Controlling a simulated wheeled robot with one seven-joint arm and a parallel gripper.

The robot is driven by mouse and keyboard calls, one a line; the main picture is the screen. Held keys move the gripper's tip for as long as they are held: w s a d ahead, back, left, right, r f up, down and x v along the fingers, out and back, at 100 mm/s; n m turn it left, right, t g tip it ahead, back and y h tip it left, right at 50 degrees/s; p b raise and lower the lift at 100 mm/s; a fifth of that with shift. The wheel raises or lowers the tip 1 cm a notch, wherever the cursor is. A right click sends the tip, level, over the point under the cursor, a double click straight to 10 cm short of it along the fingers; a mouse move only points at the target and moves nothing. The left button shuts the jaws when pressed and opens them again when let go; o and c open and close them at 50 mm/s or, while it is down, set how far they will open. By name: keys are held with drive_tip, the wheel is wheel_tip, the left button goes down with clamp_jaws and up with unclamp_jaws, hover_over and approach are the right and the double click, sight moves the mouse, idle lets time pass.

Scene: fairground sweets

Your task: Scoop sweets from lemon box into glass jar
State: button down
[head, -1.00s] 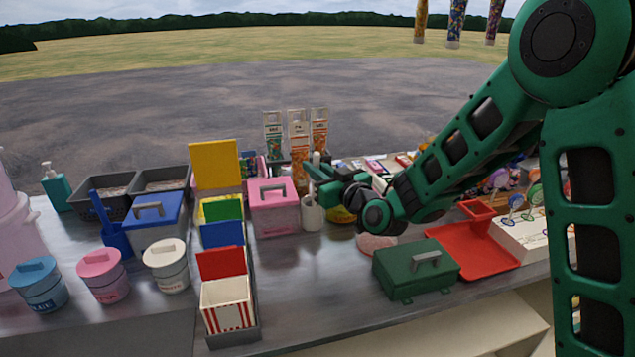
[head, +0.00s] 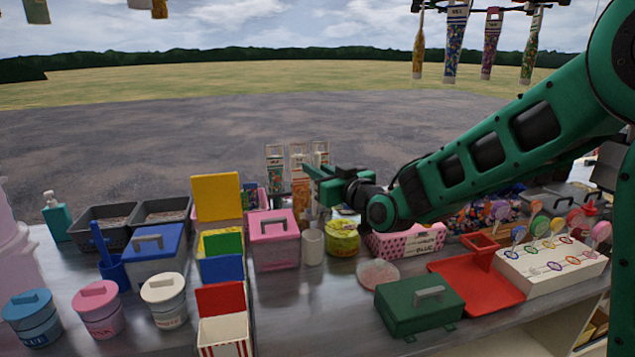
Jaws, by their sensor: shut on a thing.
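My gripper (head: 318,183) is shut at the back of the counter, above and slightly behind the white cup (head: 312,246). The thing in its jaws, which I take to be the scoop, is too small and hidden to make out. A rounded jar with yellow-green contents (head: 342,238) stands just right of the cup, partly below my wrist; it looks like the glass jar. I cannot tell which container is the lemon box; a box with a raised yellow lid (head: 217,198) stands left of the pink box.
A pink lidded box (head: 274,244) stands left of the cup. A green case (head: 418,304), a red tray (head: 478,290) and a white lollipop stand (head: 550,268) fill the front right. The pale round dish (head: 378,273) lies before the jar.

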wheel_tip(320, 180, up, 7)
drive_tip(key=shift+d+r, duration=0.1)
drive_tip(key=shift+d, duration=0.1)
drive_tip(key=shift+w+d, duration=0.2)
drive_tip(key=shift+d, duration=0.5)
